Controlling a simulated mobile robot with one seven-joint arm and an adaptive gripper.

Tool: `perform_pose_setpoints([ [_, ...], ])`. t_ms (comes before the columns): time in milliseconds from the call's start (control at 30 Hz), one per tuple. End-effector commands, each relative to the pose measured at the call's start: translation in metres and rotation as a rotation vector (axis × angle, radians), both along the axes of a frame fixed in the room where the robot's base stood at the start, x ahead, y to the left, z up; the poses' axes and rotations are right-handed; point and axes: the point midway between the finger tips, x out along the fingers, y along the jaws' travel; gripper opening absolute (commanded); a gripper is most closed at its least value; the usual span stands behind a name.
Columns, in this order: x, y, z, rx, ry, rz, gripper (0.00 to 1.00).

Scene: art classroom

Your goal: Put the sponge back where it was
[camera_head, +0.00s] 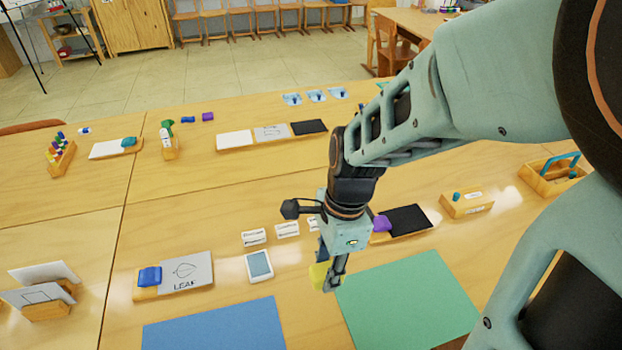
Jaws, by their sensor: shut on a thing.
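My gripper (328,284) points down over the near table and is shut on a yellow sponge (318,272). The fingers hide part of the sponge, and I cannot tell its exact height above the table. It is between the blue mat (215,328) and the green mat (408,305), by the green mat's far left corner. A blue sponge (150,276) sits on a wooden tray beside a white LEAF board (186,271). A purple sponge (381,223), partly behind my gripper, sits beside a black board (408,219).
A white tablet-like card (259,265) and small word cards (254,238) lie left of my gripper. A wooden block (466,203) and a wooden caddy (552,176) stand at right. Across the table are boards (234,140), a spray bottle (168,138) and a marker rack (62,158).

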Motion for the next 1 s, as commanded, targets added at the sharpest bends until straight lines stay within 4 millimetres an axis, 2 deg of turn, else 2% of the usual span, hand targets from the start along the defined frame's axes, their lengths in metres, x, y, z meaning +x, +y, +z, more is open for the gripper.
perform_pose_setpoints([
  [467, 0.085, 0.016, -0.040, -0.002, 0.002, 0.000, 0.05],
  [600, 0.103, 0.020, -0.065, -0.001, 0.003, -0.002, 0.05],
  [800, 0.122, 0.024, -0.087, -0.001, 0.000, 0.000, 0.05],
  [1000, 0.129, 0.025, -0.095, 0.000, 0.000, 0.000, 0.05],
])
